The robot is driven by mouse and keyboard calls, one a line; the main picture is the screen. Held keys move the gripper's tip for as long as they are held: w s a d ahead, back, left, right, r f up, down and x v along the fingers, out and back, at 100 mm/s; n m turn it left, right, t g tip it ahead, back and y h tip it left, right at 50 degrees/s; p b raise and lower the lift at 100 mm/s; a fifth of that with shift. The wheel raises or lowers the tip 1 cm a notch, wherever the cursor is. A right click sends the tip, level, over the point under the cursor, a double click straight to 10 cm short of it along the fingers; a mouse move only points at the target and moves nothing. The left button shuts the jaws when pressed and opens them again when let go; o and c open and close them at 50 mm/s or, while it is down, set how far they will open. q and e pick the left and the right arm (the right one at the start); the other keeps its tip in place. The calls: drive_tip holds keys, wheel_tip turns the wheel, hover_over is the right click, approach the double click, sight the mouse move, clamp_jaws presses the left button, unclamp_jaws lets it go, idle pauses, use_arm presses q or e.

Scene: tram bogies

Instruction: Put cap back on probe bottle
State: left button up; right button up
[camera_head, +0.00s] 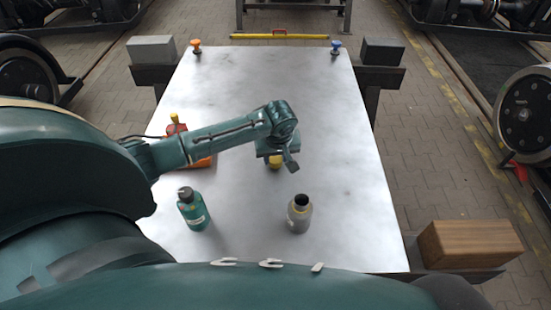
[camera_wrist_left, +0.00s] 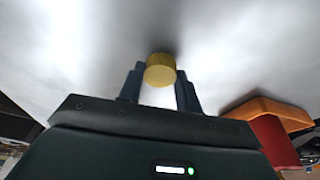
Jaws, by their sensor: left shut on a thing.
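A yellow ribbed cap (camera_head: 274,162) is between the fingers of my left gripper (camera_head: 281,161), over the middle of the table. In the left wrist view the cap (camera_wrist_left: 160,69) sits at the tips of the shut fingers (camera_wrist_left: 160,88). I cannot tell whether it touches the table. A grey bottle (camera_head: 299,215) with a dark top stands upright at the near side, below the gripper in the picture. A green bottle (camera_head: 193,210) with a dark top stands to its left. Neither carries a label I can read, so I cannot tell which is the probe bottle. My right gripper is out of view.
A red and orange item (camera_head: 202,162) with a yellow knob lies partly behind my left arm. Orange (camera_head: 196,46) and blue (camera_head: 336,47) knobbed pieces stand at the table's far corners. A wooden block (camera_head: 470,243) is beyond the right edge. The table's right side (camera_head: 350,150) is clear.

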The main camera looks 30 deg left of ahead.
sight(275, 159)
use_arm(q)
wheel_tip(275, 159, up, 9)
drive_tip(key=shift+r, duration=0.15)
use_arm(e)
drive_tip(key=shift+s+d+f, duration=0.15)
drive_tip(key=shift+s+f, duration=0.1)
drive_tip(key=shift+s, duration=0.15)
